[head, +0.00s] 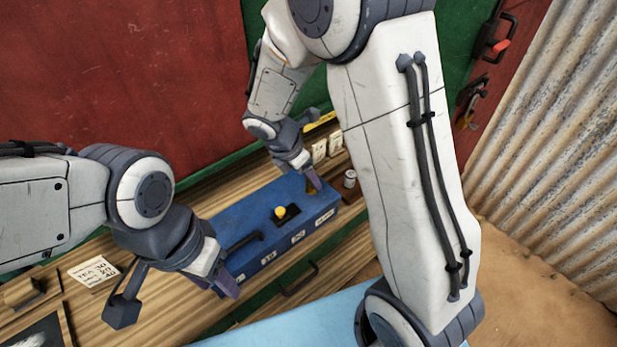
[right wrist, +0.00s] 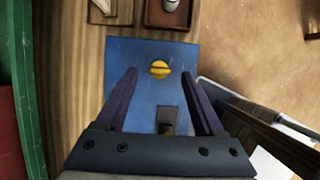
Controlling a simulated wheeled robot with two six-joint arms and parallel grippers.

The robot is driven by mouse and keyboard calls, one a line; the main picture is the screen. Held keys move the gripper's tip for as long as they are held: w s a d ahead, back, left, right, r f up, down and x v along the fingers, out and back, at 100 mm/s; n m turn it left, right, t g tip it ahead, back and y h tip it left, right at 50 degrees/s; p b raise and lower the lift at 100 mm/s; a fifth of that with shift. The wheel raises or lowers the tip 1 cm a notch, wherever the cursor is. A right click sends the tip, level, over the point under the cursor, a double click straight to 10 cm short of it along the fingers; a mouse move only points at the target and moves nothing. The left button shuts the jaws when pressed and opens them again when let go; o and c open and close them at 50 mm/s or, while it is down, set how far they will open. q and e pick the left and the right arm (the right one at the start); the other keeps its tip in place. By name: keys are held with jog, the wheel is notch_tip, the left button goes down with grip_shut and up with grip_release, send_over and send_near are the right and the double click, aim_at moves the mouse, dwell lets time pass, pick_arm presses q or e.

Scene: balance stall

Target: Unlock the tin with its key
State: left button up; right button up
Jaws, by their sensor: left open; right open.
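The blue tin (head: 232,216) sits on the wooden counter, with white labels along its front. A round yellow piece (head: 280,212) stands on its top; it shows a dark slot in the right wrist view (right wrist: 160,69). I cannot tell whether it is the key or the lock. A dark handle (head: 245,241) lies on the tin's top. My left gripper (head: 224,284) is open by the tin's near left end. My right gripper (head: 312,181) is open over the tin's far right end; its fingers (right wrist: 161,100) show apart above the blue top, with nothing between them gripped.
A price card (head: 93,271) lies on the counter at left. A small can (head: 350,178) stands beyond the tin's right end. A drawer handle (head: 298,279) juts from the counter front. My large white arm link covers the middle right of the head view.

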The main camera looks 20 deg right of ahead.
aim_at(311, 185)
jog(key=shift+x, duration=1.15)
grip_shut()
